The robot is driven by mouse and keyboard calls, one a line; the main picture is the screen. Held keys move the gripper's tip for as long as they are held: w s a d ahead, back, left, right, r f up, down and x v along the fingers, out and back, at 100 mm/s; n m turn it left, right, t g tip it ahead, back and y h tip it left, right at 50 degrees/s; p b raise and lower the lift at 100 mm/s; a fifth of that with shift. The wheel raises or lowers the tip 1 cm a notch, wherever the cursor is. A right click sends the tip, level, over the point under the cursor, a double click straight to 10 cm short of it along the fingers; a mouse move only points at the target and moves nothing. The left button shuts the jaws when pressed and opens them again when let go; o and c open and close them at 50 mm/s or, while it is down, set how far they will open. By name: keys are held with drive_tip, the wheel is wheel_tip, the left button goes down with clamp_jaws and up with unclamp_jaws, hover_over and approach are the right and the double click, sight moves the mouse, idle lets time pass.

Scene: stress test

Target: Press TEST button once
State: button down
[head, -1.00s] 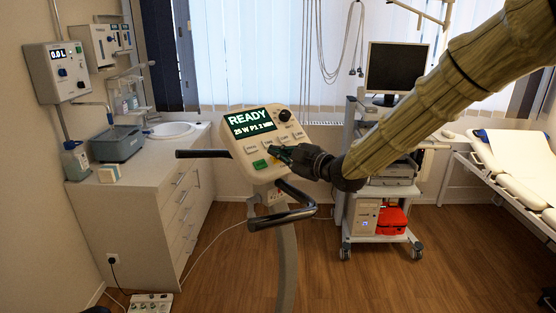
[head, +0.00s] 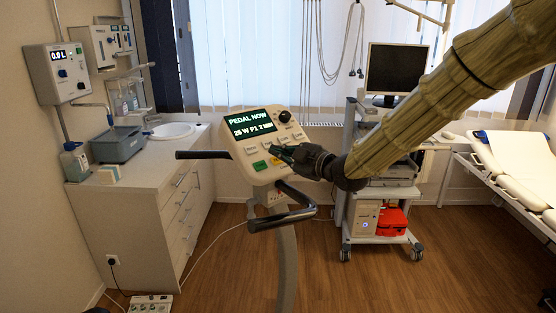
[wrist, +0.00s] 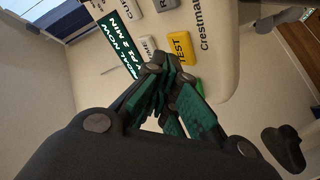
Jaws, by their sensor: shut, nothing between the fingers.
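The exercise bike's console (head: 240,148) faces me, its dark screen (head: 250,123) reading "PEDAL NOW" and "25 W P1 2 MIN". In the head view the yellow button (head: 275,161) sits low on the console, beside a green button (head: 260,165). My gripper (head: 276,150) is shut and empty, its dark green fingers just in front of the console's lower button rows. Its fingertips (wrist: 166,66) also show in the wrist view. I cannot tell whether they touch the panel.
The bike's black handlebar (head: 285,216) curves out below my gripper. A cart (head: 383,239) with a monitor stands at the right, beside a bed (head: 515,165). A counter with a sink (head: 172,130) is at the left. Wooden floor lies open at the front.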

drive_tip(key=shift+s+d+r, duration=0.1)
drive_tip(key=shift+r, duration=0.1)
drive_tip(key=shift+s+d+r+p, duration=0.25)
drive_tip(key=shift+s+d+r, duration=0.15)
drive_tip(key=shift+r, duration=0.25)
drive_tip(key=shift+s+d+r+p, duration=0.3)
drive_tip(key=shift+s+r, duration=0.1)
drive_tip(key=shift+r, duration=0.25)
drive_tip(key=shift+s+d+r+p, duration=0.3)
drive_tip(key=shift+s+r, duration=0.1)
drive_tip(key=shift+r, duration=0.25)
drive_tip(key=s+d+r+p, duration=0.2)
drive_tip(key=s+r, duration=0.1)
drive_tip(key=r, duration=0.2)
drive_tip(key=shift+s+d+r, duration=0.15)
drive_tip(key=shift+d+r, duration=0.15)
drive_tip(key=shift+d, duration=0.1)
